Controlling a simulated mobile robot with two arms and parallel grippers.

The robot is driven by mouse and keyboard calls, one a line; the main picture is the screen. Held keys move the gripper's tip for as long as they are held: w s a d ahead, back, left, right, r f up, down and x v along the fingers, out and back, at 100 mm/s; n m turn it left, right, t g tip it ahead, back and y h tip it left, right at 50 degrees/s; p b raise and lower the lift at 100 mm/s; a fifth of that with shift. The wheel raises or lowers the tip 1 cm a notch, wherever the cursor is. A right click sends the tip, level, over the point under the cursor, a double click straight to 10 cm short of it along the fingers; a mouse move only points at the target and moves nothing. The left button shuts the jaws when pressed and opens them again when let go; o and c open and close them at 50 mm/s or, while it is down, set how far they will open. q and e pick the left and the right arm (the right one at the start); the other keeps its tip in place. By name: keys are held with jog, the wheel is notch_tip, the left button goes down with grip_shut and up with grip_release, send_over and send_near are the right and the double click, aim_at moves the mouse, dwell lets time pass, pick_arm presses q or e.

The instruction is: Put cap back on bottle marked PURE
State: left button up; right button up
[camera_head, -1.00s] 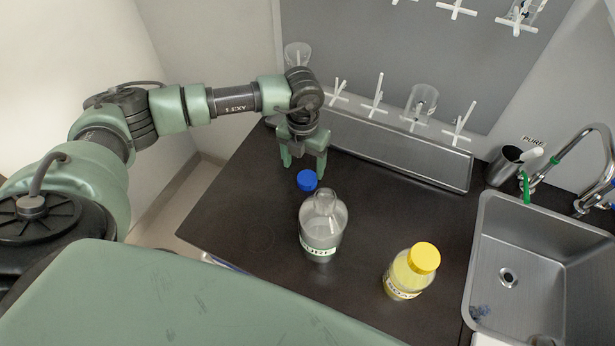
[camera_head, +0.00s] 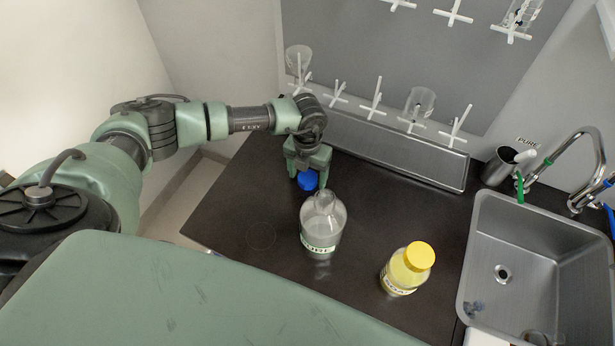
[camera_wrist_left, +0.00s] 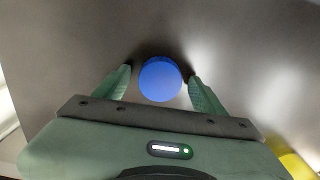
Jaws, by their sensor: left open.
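The blue cap (camera_head: 308,181) lies on the dark counter just behind the clear bottle (camera_head: 323,222), whose label appears to read PURE. The bottle stands upright with its neck uncovered. My left gripper (camera_head: 308,183) is open and low over the cap, with its fingers on either side of it. In the left wrist view the blue cap (camera_wrist_left: 160,79) sits between the two green fingertips (camera_wrist_left: 160,75), with a visible gap at each side. My right gripper is not in view.
A yellow-capped bottle (camera_head: 408,268) stands to the right of the clear bottle. A steel sink (camera_head: 540,260) with a faucet is at the right. A metal drip tray (camera_head: 400,150) runs along the back under a peg board. The counter's left part is clear.

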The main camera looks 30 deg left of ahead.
aim_at(308, 177)
pick_arm(q)
jog(key=c, duration=1.3)
jog(key=shift+c, duration=0.2)
jog(key=shift+r, duration=0.15)
notch_tip(308, 177, up, 20)
jog(key=b, duration=0.5)
